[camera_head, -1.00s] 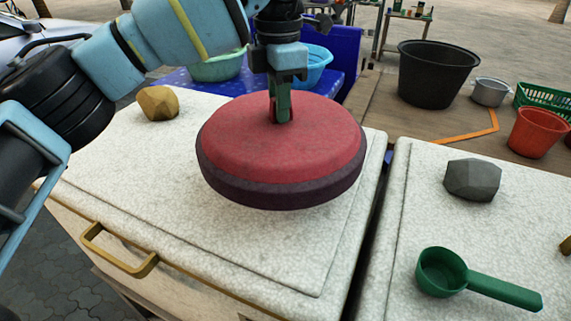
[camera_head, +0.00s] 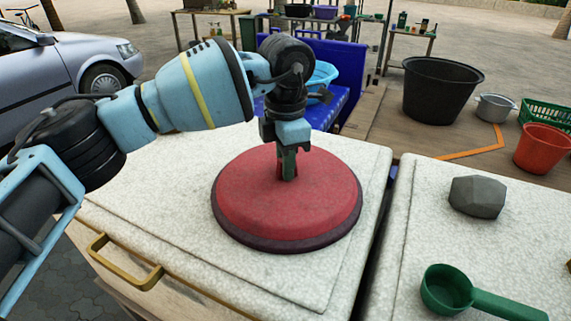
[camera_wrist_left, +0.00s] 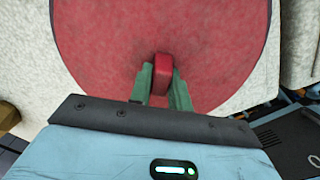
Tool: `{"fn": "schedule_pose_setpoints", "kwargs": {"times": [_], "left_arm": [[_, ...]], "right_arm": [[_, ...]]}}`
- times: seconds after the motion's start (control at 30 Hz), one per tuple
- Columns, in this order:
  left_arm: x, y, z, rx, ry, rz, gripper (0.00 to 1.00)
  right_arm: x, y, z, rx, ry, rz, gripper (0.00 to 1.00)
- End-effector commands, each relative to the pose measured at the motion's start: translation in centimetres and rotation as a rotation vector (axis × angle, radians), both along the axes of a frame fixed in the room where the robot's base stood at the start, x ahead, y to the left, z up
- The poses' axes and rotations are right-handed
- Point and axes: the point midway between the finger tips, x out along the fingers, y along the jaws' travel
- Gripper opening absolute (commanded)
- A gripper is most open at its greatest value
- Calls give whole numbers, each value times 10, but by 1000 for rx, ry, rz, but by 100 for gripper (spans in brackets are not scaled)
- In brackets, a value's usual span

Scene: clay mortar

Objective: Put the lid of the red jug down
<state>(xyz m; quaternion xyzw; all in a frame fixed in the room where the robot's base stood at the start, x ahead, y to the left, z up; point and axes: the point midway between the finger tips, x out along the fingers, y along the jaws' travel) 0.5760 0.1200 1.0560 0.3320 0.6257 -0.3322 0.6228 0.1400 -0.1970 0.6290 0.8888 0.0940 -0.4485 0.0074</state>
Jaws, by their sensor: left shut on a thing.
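The lid of the red jug (camera_head: 250,205) is a wide red disc with a dark purple rim. It is level on or just over the white speckled top (camera_head: 180,205) of the left chest; I cannot tell whether it touches. My left gripper (camera_head: 288,178) points down at the lid's middle and is shut on its small red knob. In the left wrist view the green fingers (camera_wrist_left: 163,85) sit on either side of the knob (camera_wrist_left: 163,68), with the lid (camera_wrist_left: 100,40) filling much of the picture. The jug is not in view. My right gripper is not in view.
A second white top (camera_head: 410,240) on the right bears a grey stone (camera_head: 478,196) and a green scoop (camera_head: 447,290). A black tub (camera_head: 440,88), a red bucket (camera_head: 543,148) and a metal pot (camera_head: 495,107) stand behind. Bare surface surrounds the lid.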

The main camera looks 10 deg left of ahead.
Motion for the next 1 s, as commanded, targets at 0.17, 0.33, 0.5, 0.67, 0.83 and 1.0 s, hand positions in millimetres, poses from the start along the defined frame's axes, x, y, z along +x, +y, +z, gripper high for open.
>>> {"fn": "schedule_pose_setpoints", "kwargs": {"times": [0.17, 0.33, 0.5, 0.67, 0.83, 1.0], "left_arm": [[0, 0, -8, -3, -3, 0, 0], [0, 0, -8, -2, -3, 0, 0], [0, 0, -11, -2, -1, 0, 28], [0, 0, -11, -2, -1, 0, 41], [0, 0, -11, -2, -1, 0, 41], [0, 0, -3, -2, -3, 0, 41]], "right_arm": [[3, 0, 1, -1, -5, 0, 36], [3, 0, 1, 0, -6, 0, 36], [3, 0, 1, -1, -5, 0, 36], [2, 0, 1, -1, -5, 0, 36], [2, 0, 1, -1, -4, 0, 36], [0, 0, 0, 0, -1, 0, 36]]}}
